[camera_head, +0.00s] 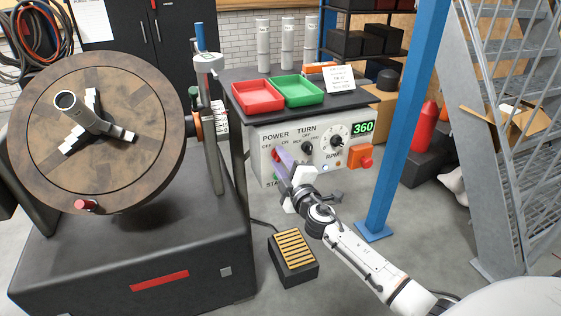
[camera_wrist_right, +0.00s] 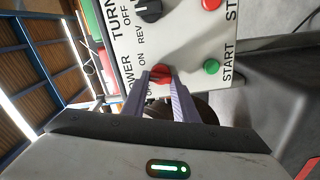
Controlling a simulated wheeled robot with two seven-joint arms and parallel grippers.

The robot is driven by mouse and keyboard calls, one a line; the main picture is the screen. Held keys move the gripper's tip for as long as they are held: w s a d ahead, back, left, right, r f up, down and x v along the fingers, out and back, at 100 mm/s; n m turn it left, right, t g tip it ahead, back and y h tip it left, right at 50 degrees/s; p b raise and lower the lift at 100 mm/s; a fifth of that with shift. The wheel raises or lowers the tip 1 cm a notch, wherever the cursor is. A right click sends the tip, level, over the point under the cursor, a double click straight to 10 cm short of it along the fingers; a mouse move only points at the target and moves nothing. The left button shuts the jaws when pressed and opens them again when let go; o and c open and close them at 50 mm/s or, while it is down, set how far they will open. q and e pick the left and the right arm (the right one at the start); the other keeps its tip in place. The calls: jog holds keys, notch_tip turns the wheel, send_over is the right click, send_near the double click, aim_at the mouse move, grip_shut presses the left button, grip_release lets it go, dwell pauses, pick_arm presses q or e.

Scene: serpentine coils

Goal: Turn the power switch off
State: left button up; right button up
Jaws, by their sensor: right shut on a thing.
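The power switch is a red knob (camera_wrist_right: 160,74) on the white control panel (camera_head: 294,134), beside the POWER label. In the right wrist view it sits between the fingertips of my right gripper (camera_wrist_right: 161,82). The right gripper is shut on the knob, with a finger on each side. In the head view this gripper (camera_head: 281,160) reaches the left part of the panel from the lower right and hides most of the knob. The ON and OFF marks are partly covered, so I cannot tell the knob's exact setting. My left gripper is not in view.
The black TURN knob (camera_wrist_right: 149,10) and green START button (camera_wrist_right: 211,66) are close by. An RPM dial (camera_head: 336,144), a display (camera_head: 363,128) reading 360 and an orange stop box (camera_head: 361,157) are farther right. A large round turntable (camera_head: 150,95) stands left; a pedal (camera_head: 292,254) lies below.

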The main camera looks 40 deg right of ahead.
jog(key=n, duration=0.6)
jog(key=shift+f+n, duration=0.15)
jog(key=shift+n, duration=0.15)
jog(key=n, duration=0.5)
jog(key=shift+f+n+p, duration=0.1)
jog(key=shift+n+p, duration=0.2)
jog(key=shift+n, duration=0.1)
jog(key=o, duration=1.1)
jog(key=shift+c, duration=0.2)
jog(key=v, duration=1)
jog(key=shift+s, duration=0.2)
jog(key=shift+d, duration=0.1)
